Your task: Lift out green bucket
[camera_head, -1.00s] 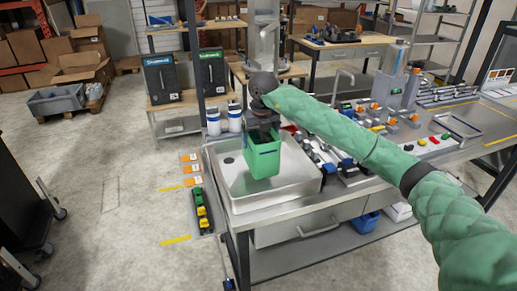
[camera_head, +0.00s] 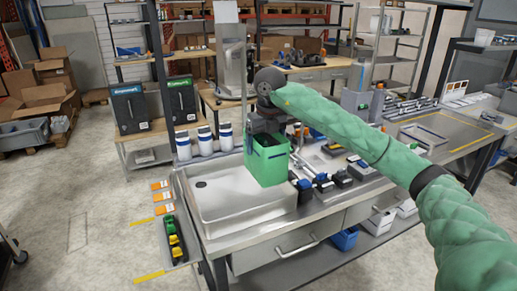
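The green bucket (camera_head: 267,164) hangs upright at the end of my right arm, above the right part of the steel sink basin (camera_head: 215,215). My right gripper (camera_head: 264,128) is at the bucket's top rim. Its fingers are small and partly hidden, but the bucket hangs from it clear of the basin floor. The bucket's inside looks dark and its contents cannot be made out. My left gripper is not in view.
Several blue-capped white bottles (camera_head: 205,141) stand behind the sink. Small tools and parts (camera_head: 335,180) crowd the bench to its right. The basin's left part is empty.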

